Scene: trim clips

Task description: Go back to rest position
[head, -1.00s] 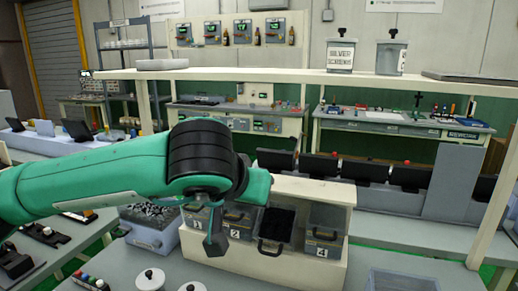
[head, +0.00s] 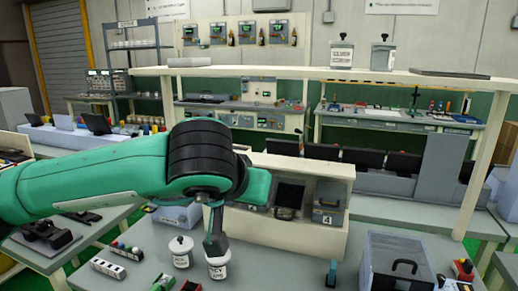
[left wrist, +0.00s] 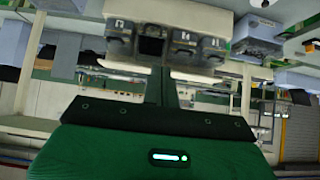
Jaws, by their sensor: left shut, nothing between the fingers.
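My left arm (head: 95,180), green with a black joint, comes in from the left in the head view and crosses in front of the bench. A dark link hangs from its end, just above a white lidded jar. In the left wrist view my left gripper (left wrist: 167,85) shows as dark fingers beyond the green housing, shut and empty. It points toward the numbered drawer unit, apart from it. My right gripper is in neither view.
The drawer unit (head: 342,195) stands on the bench behind my arm. Two white jars (head: 180,252) (head: 218,268) stand in front. A clear-lidded grey box (head: 395,275) is at right. A cream shelf (head: 300,73) spans above. Bare bench (head: 285,265) lies between jars and box.

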